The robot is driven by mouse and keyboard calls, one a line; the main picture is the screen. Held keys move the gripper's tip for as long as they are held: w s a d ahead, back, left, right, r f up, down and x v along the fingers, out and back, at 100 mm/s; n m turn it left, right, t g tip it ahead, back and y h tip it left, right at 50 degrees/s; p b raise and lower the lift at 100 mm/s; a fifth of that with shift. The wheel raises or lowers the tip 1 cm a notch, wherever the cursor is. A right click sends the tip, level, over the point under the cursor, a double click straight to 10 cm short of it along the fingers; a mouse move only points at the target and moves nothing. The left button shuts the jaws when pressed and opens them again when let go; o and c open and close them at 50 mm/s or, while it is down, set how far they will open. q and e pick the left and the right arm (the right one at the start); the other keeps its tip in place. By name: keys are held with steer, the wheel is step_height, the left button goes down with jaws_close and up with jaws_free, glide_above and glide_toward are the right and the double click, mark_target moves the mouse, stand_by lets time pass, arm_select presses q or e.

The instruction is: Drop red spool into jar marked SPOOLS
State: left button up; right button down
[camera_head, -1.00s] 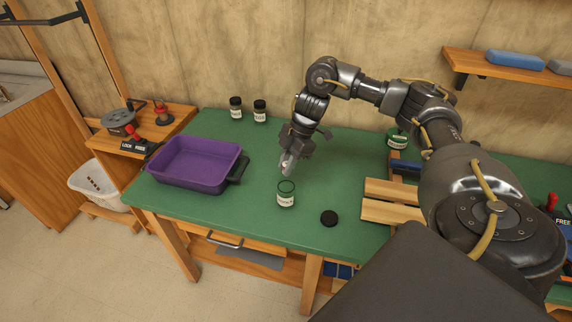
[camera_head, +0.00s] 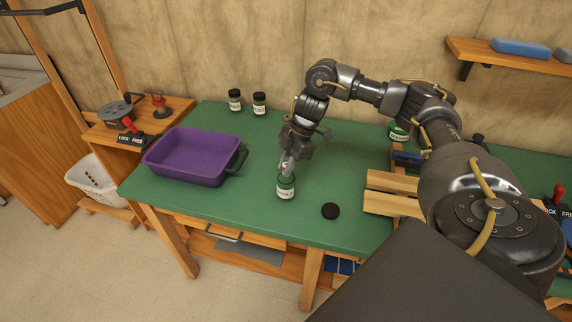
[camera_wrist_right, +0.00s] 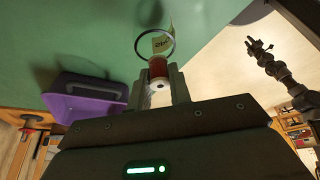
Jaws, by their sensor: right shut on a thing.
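The jar (camera_head: 286,190) stands upright on the green bench, clear glass with a white label too small to read surely. In the right wrist view its round mouth (camera_wrist_right: 153,31) lies just beyond my fingertips. My right gripper (camera_head: 288,168) is directly above the jar, pointing down, its tips at the mouth. In the right wrist view it is shut on the red spool (camera_wrist_right: 158,68), which has a pale end. The spool is hidden in the head view. My left gripper (camera_wrist_right: 258,46) shows small and dark in the right wrist view; its opening is unclear.
A black lid (camera_head: 331,211) lies right of the jar. A purple tray (camera_head: 195,176) sits to the left. Two dark-lidded jars (camera_head: 247,102) stand at the back. Wooden slats (camera_head: 392,203) and another jar (camera_head: 398,132) are to the right.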

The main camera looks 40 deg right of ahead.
mark_target(286, 163)
steer(key=shift+p, duration=0.35)
stand_by(0.3)
steer(key=c, duration=1.2)
jaws_free()
step_height(286, 163, up, 7)
steer(key=p, duration=0.7)
steer(key=shift+w, duration=0.15)
